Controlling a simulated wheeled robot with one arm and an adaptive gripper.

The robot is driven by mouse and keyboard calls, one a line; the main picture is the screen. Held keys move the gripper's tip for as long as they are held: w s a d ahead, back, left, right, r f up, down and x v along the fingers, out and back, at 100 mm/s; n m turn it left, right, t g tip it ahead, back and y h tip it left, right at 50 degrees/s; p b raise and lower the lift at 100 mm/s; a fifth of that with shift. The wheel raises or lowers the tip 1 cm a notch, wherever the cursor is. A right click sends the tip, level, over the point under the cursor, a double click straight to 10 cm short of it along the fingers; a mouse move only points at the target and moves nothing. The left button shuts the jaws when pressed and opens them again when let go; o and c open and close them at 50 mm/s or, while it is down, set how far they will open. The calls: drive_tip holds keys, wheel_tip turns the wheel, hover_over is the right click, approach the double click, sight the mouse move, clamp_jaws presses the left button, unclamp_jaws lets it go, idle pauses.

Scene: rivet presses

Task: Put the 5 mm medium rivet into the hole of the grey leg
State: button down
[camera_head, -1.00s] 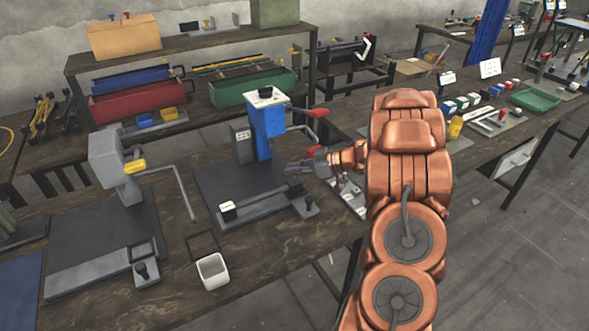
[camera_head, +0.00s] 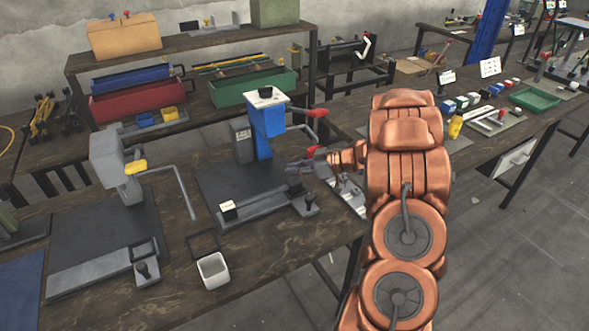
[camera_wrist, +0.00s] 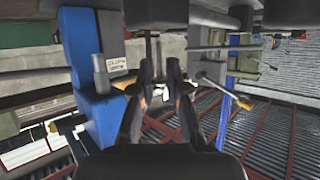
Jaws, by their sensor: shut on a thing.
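My gripper (camera_head: 302,166) is beside the blue press (camera_head: 266,122), just right of its column and above the right part of its dark base plate (camera_head: 222,180). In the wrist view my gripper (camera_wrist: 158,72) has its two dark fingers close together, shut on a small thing. I take that to be the rivet, but it is too small and dark to make out its size or tilt. A long grey bar (camera_head: 258,208) lies across the front of the press base, perhaps the grey leg. I cannot make out its hole.
A grey press (camera_head: 118,165) with a yellow-handled lever stands at the left. A white cup (camera_head: 213,270) stands at the bench front. The blue press's red-tipped lever (camera_head: 318,113) juts out near my wrist. A green tray (camera_head: 534,98) lies on the right bench.

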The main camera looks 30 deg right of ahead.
drive_tip(key=shift+f+b, duration=0.35)
drive_tip(key=shift+f, duration=1.1)
drive_tip(key=c, duration=1.1)
unclamp_jaws()
drive_tip(key=shift+s, duration=0.1)
drive_tip(key=v, duration=1.2)
drive_tip(key=shift+a, duration=0.1)
